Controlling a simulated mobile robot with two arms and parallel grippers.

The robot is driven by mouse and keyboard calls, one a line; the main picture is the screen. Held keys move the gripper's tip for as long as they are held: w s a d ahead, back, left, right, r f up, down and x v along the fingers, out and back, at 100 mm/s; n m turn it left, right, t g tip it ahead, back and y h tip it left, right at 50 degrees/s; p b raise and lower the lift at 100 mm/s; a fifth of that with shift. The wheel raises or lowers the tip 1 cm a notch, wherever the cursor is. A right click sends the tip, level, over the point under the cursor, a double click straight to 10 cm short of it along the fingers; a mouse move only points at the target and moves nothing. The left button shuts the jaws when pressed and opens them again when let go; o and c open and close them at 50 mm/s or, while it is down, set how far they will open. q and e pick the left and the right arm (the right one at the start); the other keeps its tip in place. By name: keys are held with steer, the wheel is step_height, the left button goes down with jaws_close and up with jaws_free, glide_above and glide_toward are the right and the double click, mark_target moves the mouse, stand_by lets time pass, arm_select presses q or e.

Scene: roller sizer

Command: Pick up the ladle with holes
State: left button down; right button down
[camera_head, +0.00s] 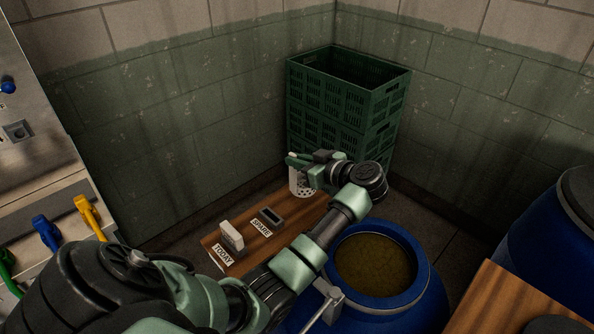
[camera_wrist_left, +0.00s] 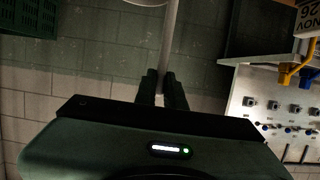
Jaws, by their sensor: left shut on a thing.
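The ladle with holes (camera_head: 303,187) shows in the head view as a pale, perforated bowl hanging below my left gripper (camera_head: 302,160), above the far end of the wooden board. My left gripper is shut on its handle. In the left wrist view the thin, pale handle (camera_wrist_left: 169,42) runs up from between the two dark fingers (camera_wrist_left: 162,86), and the edge of a round part (camera_wrist_left: 147,2) shows at the top. Part of the ladle is hidden behind the gripper in the head view. My right gripper is not in view.
A wooden board (camera_head: 285,239) holds a white block (camera_head: 231,236) near a TODAY label and a dark block (camera_head: 271,217) near SPARE. A blue barrel (camera_head: 425,295) with murky contents stands right of my arm. Stacked green crates (camera_head: 345,100) fill the corner. A lever panel (camera_head: 30,130) is left.

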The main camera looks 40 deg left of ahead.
arm_select(q)
step_height(320, 180, up, 16)
steer(key=b, duration=0.1)
stand_by(0.6)
